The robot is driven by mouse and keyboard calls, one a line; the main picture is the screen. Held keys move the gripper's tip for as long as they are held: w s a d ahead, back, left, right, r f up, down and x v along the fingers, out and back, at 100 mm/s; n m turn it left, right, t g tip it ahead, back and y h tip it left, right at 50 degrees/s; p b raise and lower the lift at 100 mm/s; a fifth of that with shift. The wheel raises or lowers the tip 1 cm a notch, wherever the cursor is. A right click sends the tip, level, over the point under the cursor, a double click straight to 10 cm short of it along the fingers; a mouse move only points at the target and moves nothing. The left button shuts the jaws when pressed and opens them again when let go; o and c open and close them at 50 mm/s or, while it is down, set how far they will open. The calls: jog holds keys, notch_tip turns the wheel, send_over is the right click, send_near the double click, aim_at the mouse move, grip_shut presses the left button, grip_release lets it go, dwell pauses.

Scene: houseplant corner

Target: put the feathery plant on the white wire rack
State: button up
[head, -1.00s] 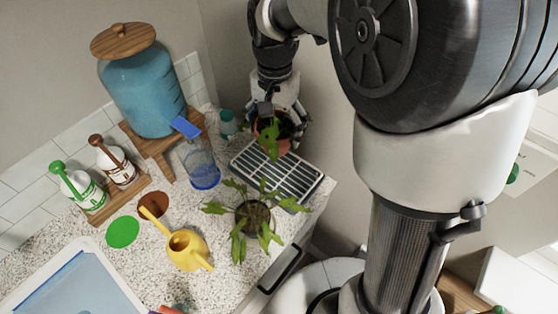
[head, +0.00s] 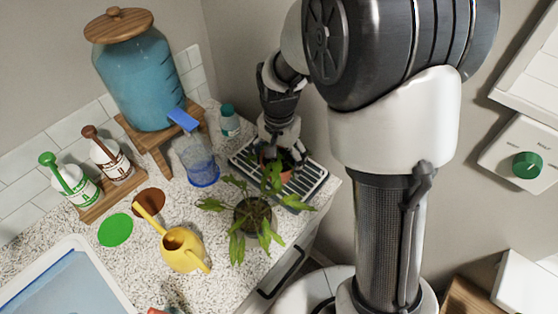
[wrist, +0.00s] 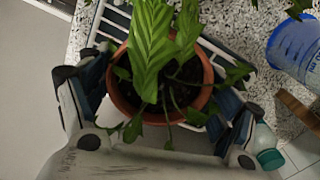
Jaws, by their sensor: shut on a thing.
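The plant in the terracotta pot (head: 286,175) has green leaves with feather-like veins; its pot rim (wrist: 207,75) fills the middle of the wrist view. My gripper (head: 279,157) is shut around this pot, one finger on each side. The white wire rack (head: 312,182), with dark gaps between its bars, lies at the counter's right end. The held pot is upright over the rack, low to it; I cannot tell whether it touches. Part of the rack (wrist: 113,22) shows behind the pot in the wrist view. Its left part is hidden by the gripper and leaves.
A second leafy plant (head: 252,214) in a dark pot stands just in front of the rack, its leaves overlapping the rack in view. A clear blue pitcher (head: 198,165), a teal-capped bottle (head: 229,122) and a yellow watering can (head: 181,248) are nearby.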

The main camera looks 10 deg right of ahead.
aim_at(279, 162)
jog(key=shift+f, duration=0.1)
jog(key=o, duration=1.6)
jog(key=shift+c, duration=0.2)
notch_tip(279, 162, up, 11)
jog(key=p, duration=0.4)
jog(key=s+d+r+n+t, duration=0.1)
jog(key=s+r+n+t, duration=0.15)
jog(key=s+r, duration=0.65)
jog(key=s+d+r+n+t, duration=0.1)
jog(key=s+n, duration=0.4)
jog(key=s, duration=0.7)
jog(key=shift+d+r+t, duration=0.15)
jog(key=shift+t, duration=0.4)
